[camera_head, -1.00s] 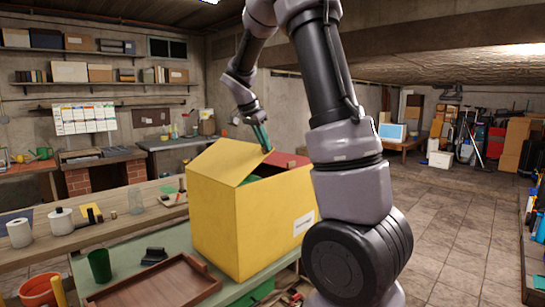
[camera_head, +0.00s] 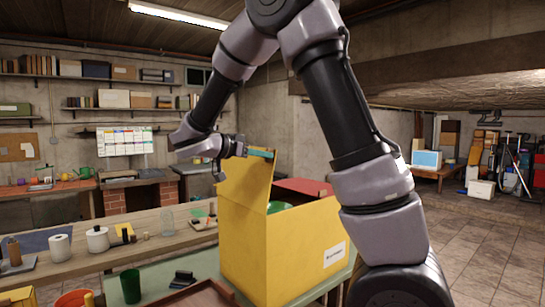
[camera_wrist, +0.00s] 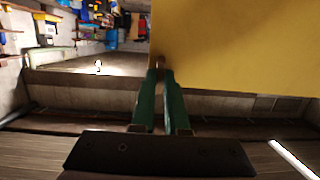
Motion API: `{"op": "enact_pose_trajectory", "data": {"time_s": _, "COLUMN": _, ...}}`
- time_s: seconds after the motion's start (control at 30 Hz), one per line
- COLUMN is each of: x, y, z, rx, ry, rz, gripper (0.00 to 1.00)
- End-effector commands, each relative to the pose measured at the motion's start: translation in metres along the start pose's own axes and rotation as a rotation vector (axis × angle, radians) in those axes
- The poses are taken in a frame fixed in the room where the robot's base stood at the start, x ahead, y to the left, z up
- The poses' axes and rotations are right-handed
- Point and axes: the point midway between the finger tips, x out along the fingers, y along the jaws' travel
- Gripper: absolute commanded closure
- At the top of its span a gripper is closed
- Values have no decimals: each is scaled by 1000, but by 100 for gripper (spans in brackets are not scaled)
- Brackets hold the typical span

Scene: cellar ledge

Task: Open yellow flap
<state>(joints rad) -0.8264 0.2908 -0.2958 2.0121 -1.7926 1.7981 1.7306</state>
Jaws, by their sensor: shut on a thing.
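The yellow box (camera_head: 285,255) stands on the green-topped table, with a white label on its side. Its yellow flap (camera_head: 247,180) stands raised, nearly upright, at the left of the opening. A red flap (camera_head: 303,187) lies at the far right side, and something green shows inside the box. My gripper (camera_head: 262,154) is at the flap's top edge. In the wrist view my gripper's green fingers (camera_wrist: 161,80) are closed together at the edge of the yellow flap (camera_wrist: 240,45). The pinched part is mostly hidden between the fingertips.
A green cup (camera_head: 131,286), a black object (camera_head: 182,279) and a brown tray (camera_head: 205,297) are on the table left of the box. A wooden bench (camera_head: 150,232) behind holds white rolls and a glass. Open floor lies at the right.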

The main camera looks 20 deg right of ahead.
Motion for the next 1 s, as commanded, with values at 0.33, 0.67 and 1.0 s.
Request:
{"op": "enact_pose_trajectory", "data": {"time_s": 0.33, "x": -18, "y": 0, "z": 6, "rx": -5, "ry": 100, "rz": 0, "gripper": 100}}
{"op": "enact_pose_trajectory", "data": {"time_s": 0.67, "x": -19, "y": 0, "z": 7, "rx": -6, "ry": 109, "rz": 1, "gripper": 100}}
{"op": "enact_pose_trajectory", "data": {"time_s": 1.0, "x": -19, "y": 0, "z": 6, "rx": -5, "ry": 108, "rz": 1, "gripper": 57}}
